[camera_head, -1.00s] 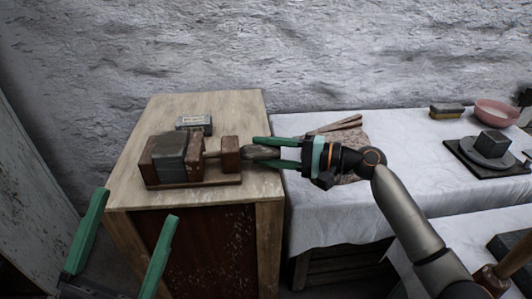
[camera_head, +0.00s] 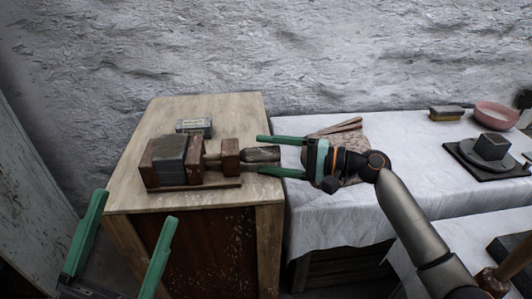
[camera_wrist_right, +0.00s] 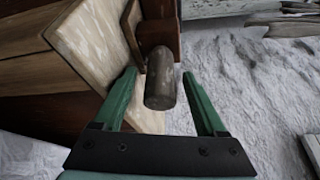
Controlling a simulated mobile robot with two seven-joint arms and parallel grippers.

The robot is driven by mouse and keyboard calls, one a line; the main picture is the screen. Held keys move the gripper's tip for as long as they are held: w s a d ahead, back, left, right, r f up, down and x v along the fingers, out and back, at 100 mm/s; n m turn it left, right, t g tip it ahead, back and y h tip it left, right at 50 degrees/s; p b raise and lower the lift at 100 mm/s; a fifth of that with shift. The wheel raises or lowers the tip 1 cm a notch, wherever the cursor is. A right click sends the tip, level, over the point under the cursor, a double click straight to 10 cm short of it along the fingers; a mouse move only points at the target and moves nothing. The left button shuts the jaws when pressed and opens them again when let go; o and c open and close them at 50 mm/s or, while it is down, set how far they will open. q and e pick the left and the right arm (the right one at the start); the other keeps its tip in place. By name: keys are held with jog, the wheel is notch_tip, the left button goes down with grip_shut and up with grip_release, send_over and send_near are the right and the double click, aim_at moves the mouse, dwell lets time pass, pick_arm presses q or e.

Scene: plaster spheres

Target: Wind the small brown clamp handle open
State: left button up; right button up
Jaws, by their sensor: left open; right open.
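The small brown clamp handle (camera_head: 261,155) sticks out to the right from the wooden clamp (camera_head: 229,157), which stands on the wooden cabinet top. The clamp's left end holds a grey block (camera_head: 168,158). My right gripper (camera_head: 268,156) is open, with one finger on each side of the handle and visible gaps between. In the right wrist view the handle (camera_wrist_right: 160,88) lies between the two green fingers (camera_wrist_right: 160,95), apart from both. My left gripper (camera_head: 135,207) is open and empty in front of the cabinet at the lower left.
A small labelled box (camera_head: 194,127) lies behind the clamp on the cabinet top (camera_head: 235,112). On the white-covered table at right are wooden sticks (camera_head: 338,127), a brush (camera_head: 446,112), a pink bowl (camera_head: 496,114) and a dark block on a disc (camera_head: 490,158).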

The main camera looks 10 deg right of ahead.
jog(key=p+v, duration=0.2)
jog(key=v, duration=0.9)
jog(key=shift+d, duration=0.3)
jog(key=shift+s, duration=0.1)
